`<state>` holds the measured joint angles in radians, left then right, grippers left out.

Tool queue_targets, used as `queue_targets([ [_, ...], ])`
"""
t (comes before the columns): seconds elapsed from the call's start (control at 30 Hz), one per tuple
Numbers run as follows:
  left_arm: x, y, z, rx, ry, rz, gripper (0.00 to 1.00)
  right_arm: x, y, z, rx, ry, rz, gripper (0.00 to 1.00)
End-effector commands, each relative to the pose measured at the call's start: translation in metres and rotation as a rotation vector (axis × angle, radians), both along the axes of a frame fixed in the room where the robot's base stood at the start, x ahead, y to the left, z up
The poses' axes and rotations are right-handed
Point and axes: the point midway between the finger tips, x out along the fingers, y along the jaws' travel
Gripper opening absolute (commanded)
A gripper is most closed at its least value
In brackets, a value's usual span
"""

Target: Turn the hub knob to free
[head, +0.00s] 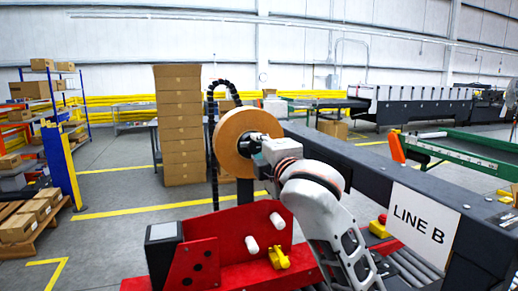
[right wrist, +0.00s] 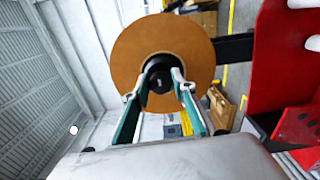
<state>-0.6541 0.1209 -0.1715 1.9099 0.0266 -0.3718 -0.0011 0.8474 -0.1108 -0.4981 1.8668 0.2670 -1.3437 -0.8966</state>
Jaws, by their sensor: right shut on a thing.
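The hub knob (right wrist: 158,76) is black and round, at the centre of a brown tape roll (right wrist: 131,52) in the right wrist view. My right gripper (right wrist: 159,86) is shut on the knob, with one finger on each side of it. In the head view the roll (head: 230,140) stands upright, and my right gripper (head: 259,143) reaches its centre from the right. The knob is mostly hidden there behind the gripper, and its setting cannot be read. My left gripper is not in view.
A red machine plate (head: 225,235) with white rollers and a yellow knob (head: 278,257) lies below the roll. A dark frame beam with a "LINE B" sign (head: 420,218) runs along the right. Stacked cartons (head: 180,125) stand behind, left of the roll.

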Motion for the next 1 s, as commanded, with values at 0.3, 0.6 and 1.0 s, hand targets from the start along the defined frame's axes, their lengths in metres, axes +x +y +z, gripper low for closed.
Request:
queue_targets([
  [0.3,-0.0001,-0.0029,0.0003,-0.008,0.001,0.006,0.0,0.0,0.0004,-0.0013,0.059,0.021,0.001,0.04],
  [0.6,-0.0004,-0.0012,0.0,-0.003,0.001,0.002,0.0,0.0,0.0003,-0.0013,0.063,0.023,0.001,0.04],
  [1.0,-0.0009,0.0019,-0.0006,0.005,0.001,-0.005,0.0,-0.0001,0.0002,-0.0006,0.062,0.021,0.0,0.42],
])
